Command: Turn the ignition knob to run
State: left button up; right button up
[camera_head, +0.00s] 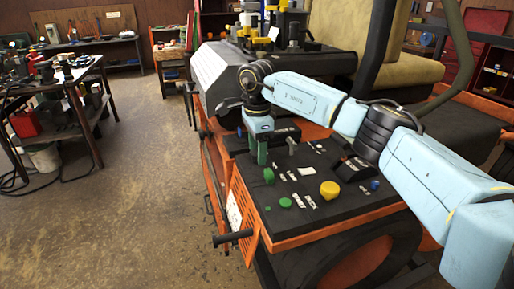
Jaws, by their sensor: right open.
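The mower's black control panel (310,215) faces up in an orange frame and carries several knobs. A large yellow knob (329,190) sits near its front. A small grey upright knob (292,144) stands toward the back. The labels are too small to read, so I cannot tell which knob is the ignition. My right gripper (261,155) points down over the panel's back left, left of the grey knob, with green fingers. It is open, and I see nothing held in it. Contact with the panel cannot be told. My left gripper is out of view.
Green knobs (285,203), a blue knob (375,185) and a raised dark switch block (352,167) are also on the panel. A black lever (232,237) sticks out at the front left. The tan seat (405,70) stands behind.

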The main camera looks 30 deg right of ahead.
jog(key=shift+c, duration=0.3)
jog(key=c, duration=0.9)
